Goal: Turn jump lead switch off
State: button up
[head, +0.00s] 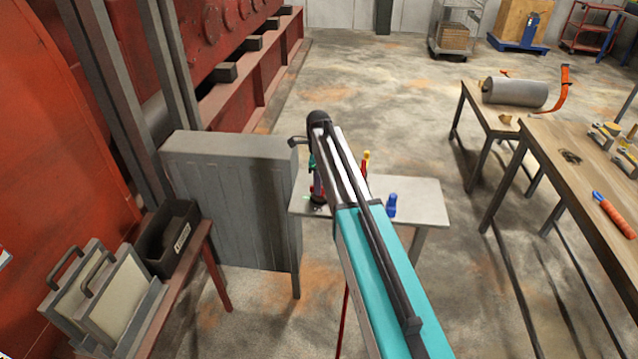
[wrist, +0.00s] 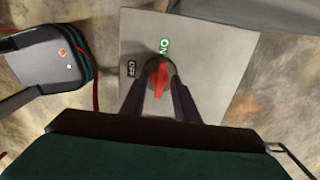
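The jump lead switch is a red handle (wrist: 159,82) on a dark round base, set on a pale grey panel (wrist: 205,50) in the wrist view. A green ON label (wrist: 164,47) sits above it and a dark OFF label (wrist: 131,68) to its left. The handle lies roughly along the line to ON. My gripper (wrist: 161,76) has its two dark fingers open, one on each side of the handle, with small gaps seeming to show; contact is hard to judge. In the head view my arm partly hides the switch and gripper.
A dark device (wrist: 45,62) with coiled cable is left of the panel in the wrist view. In the head view, a blue object (head: 392,205) stands on a small pale table (head: 425,196). A grey cabinet (head: 225,200) stands left, workbenches (head: 560,150) right.

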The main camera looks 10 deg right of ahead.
grip_shut()
jog(key=shift+n, duration=0.3)
jog(key=n+b, duration=0.2)
jog(key=n, duration=0.1)
jog(key=shift+f, duration=0.1)
jog(key=n+b, duration=0.1)
jog(key=n, duration=0.2)
jog(key=shift+s+n, duration=0.15)
jog(key=shift+n, duration=0.15)
jog(key=n+b, duration=0.1)
jog(key=n, duration=0.4)
jog(key=shift+s, duration=0.1)
jog(key=n+b, duration=0.1)
jog(key=n, duration=0.4)
jog(key=shift+d+n, duration=0.15)
jog(key=shift+n, duration=0.25)
